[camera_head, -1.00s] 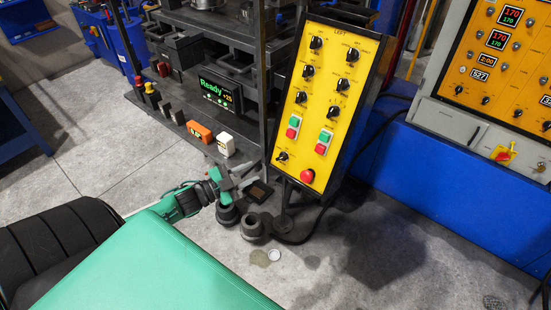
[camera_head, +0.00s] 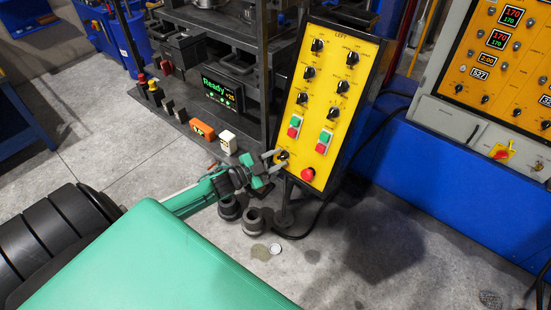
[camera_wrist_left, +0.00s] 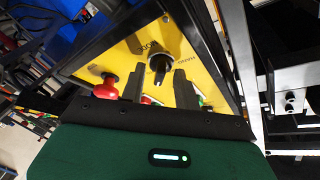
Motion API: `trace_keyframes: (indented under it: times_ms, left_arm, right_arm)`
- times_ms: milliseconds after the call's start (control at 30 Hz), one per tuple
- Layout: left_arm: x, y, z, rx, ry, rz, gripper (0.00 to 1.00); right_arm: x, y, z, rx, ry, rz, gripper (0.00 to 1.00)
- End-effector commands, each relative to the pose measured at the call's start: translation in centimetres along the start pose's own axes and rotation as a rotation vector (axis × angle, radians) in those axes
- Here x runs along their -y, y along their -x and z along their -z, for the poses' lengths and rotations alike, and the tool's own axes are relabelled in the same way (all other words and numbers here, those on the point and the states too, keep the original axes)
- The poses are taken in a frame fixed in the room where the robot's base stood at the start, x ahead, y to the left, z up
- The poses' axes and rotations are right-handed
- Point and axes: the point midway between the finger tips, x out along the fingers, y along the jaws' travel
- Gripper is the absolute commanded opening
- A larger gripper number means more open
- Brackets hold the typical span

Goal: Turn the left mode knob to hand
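The yellow control panel (camera_head: 334,95), headed "LEFT", stands upright with several black knobs. Its lowest left black knob, the mode knob (camera_head: 282,156), sits left of the red mushroom button (camera_head: 308,174). My left gripper (camera_head: 274,161) is right at this knob in the head view. In the left wrist view the mode knob (camera_wrist_left: 160,62) stands ahead of and between the two separated dark fingers (camera_wrist_left: 160,90). The gripper is open; contact with the knob cannot be told. My right gripper is out of view.
A dark rack (camera_head: 195,85) with a "Ready" display (camera_head: 221,92) stands left of the panel. An orange box (camera_head: 202,130) and a white box (camera_head: 228,142) sit on its low shelf. A blue machine base (camera_head: 450,165) is at the right.

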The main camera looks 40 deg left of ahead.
Motion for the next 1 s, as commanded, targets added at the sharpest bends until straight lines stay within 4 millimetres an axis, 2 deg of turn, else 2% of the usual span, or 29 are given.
trace_keyframes:
  times_ms: [167,300,333,733,1000]
  left_arm:
    - [-0.02,0.01,0.00,0.000,0.000,0.000,0.30]
    - [-0.02,0.01,0.01,0.000,0.000,0.000,0.02]
    - [-0.01,0.01,0.01,0.000,0.000,0.000,0.00]
    - [-0.05,-0.05,0.08,-0.003,0.023,0.013,0.00]
    - [-0.25,-0.11,0.16,-0.005,0.147,0.078,0.00]
  right_arm:
    - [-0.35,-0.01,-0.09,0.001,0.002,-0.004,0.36]
    - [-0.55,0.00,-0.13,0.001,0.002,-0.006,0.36]
    - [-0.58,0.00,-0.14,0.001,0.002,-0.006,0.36]
    - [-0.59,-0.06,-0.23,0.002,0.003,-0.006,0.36]
    - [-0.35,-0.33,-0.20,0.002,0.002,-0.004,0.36]
